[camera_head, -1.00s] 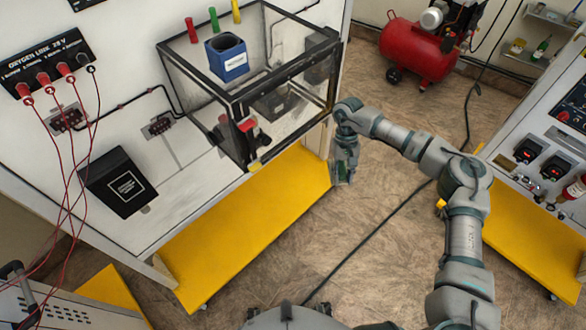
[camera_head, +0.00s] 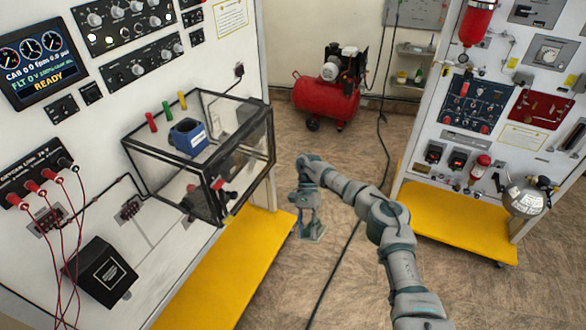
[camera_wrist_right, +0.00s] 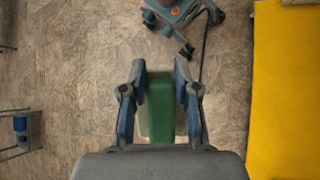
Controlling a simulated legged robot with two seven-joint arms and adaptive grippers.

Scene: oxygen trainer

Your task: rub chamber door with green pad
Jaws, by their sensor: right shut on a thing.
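The chamber (camera_head: 160,171) is a clear box with a black frame, fixed to the white panel on the left in the head view. Its clear front door (camera_head: 243,160) has a small red part (camera_head: 226,189) near its lower edge. My right gripper (camera_head: 311,228) points down, to the right of and below the chamber in the head view, apart from the door. In the right wrist view, its two fingers (camera_wrist_right: 160,76) are shut on the green pad (camera_wrist_right: 160,108), which hangs between them above the floor. My left gripper is out of view.
Yellow bases (camera_head: 225,275) jut out under the left panel and the right cabinet (camera_head: 460,222). A red compressor (camera_head: 327,97) stands at the back. A dark cable (camera_head: 345,250) crosses the floor. Floor between the panels is mostly open.

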